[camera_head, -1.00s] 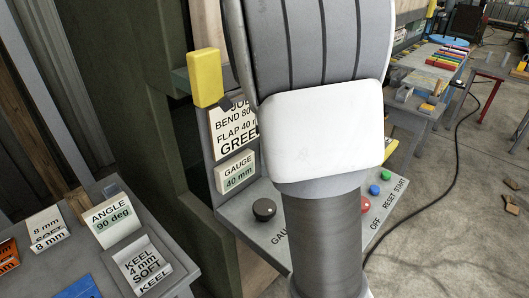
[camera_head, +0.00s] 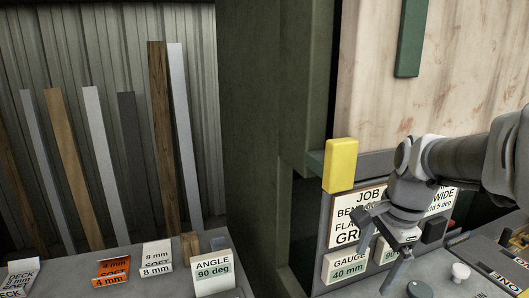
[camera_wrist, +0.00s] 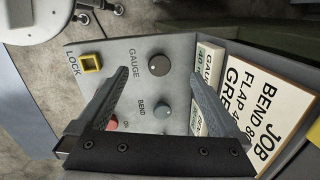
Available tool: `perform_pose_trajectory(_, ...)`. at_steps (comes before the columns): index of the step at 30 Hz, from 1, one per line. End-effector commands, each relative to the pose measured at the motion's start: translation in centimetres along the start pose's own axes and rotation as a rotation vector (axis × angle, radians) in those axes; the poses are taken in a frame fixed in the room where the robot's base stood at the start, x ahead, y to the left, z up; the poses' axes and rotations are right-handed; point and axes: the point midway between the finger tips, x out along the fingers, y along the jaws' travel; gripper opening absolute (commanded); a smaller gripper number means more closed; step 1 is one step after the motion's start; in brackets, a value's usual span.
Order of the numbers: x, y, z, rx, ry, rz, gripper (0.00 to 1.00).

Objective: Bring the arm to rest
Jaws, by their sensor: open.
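My arm reaches in from the right in the head view, with its wrist bent down in front of the control console. My gripper (camera_head: 376,252) is open, its fingers spread over the console; it also shows in the wrist view (camera_wrist: 158,75). I see nothing between its fingers but the panel behind. A red button (camera_wrist: 112,123) is partly hidden by a finger. I cannot tell the fingers' clearance.
The JOB board (camera_head: 342,220) and GAUGE 40 mm card (camera_head: 347,267) stand close behind my gripper. A yellow block (camera_head: 340,164) is above them. At left, a grey bench (camera_head: 128,255) carries an ANGLE card (camera_head: 212,273) and other labelled cards. Several long strips (camera_head: 157,140) lean on the wall.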

Motion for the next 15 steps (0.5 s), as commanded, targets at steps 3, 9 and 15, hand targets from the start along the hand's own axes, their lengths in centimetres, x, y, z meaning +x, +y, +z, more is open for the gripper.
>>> perform_pose_trajectory(3, -1.2, 1.6, 1.9, -0.209, 0.006, -0.056, 1.00)
perform_pose_trajectory(9, -2.5, 4.6, 5.1, -0.595, 0.064, -0.133, 1.00)
perform_pose_trajectory(15, -3.1, 7.9, 7.8, -0.992, 0.181, -0.179, 1.00)
